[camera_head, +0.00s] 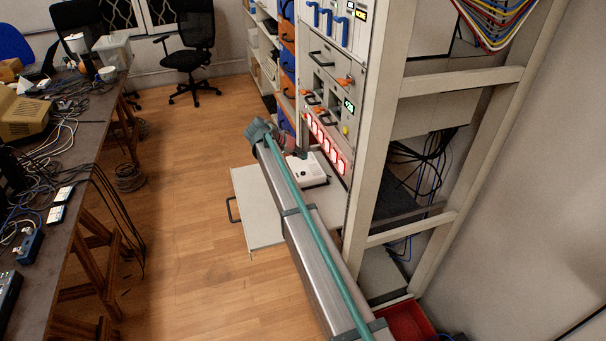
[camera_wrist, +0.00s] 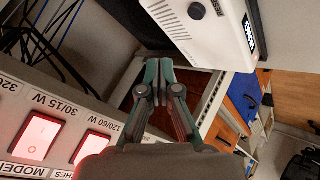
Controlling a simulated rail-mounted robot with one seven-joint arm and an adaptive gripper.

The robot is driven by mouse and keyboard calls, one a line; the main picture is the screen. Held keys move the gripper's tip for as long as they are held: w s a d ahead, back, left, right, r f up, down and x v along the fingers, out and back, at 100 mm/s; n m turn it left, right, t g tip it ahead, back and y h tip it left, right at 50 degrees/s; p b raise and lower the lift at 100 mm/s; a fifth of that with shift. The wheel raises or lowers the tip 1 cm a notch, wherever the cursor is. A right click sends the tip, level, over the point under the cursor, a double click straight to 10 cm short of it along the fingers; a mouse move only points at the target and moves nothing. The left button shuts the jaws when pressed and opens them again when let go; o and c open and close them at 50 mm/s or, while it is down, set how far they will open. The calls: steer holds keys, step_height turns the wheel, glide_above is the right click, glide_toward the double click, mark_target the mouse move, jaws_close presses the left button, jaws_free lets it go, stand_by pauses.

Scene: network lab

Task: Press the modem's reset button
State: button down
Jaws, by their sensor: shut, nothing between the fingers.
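The modem (camera_head: 309,170) is a small white box on the pulled-out shelf (camera_head: 258,222) of the rack. In the wrist view the modem (camera_wrist: 198,38) is at the top, with a round grey button, vent slots and a small dark display at its right end. My gripper (camera_wrist: 158,64) is shut and empty. In the wrist view its fingertips show just below the modem's edge; contact cannot be told.
Red lit switches (camera_wrist: 38,138) on the rack panel lie close to the gripper at lower left. The rack (camera_head: 375,150) rises beside the shelf, with dark cables behind it. A cluttered table (camera_head: 85,150) stands at the left. The wooden floor between is largely clear.

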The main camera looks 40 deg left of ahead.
mark_target(301, 173)
steer(key=shift+f+b, duration=0.8)
steer(key=shift+f, duration=1.65)
steer(key=shift+f+b, duration=0.4)
steer(key=shift+b, duration=0.05)
steer(key=shift+f+b, duration=0.3)
steer(key=shift+f, duration=0.05)
steer(key=shift+r, duration=0.1)
stand_by(0.3)
steer(key=shift+r, duration=0.65)
steer(key=shift+r, duration=0.1)
steer(key=shift+r+p, duration=0.45)
steer(key=shift+r, duration=2)
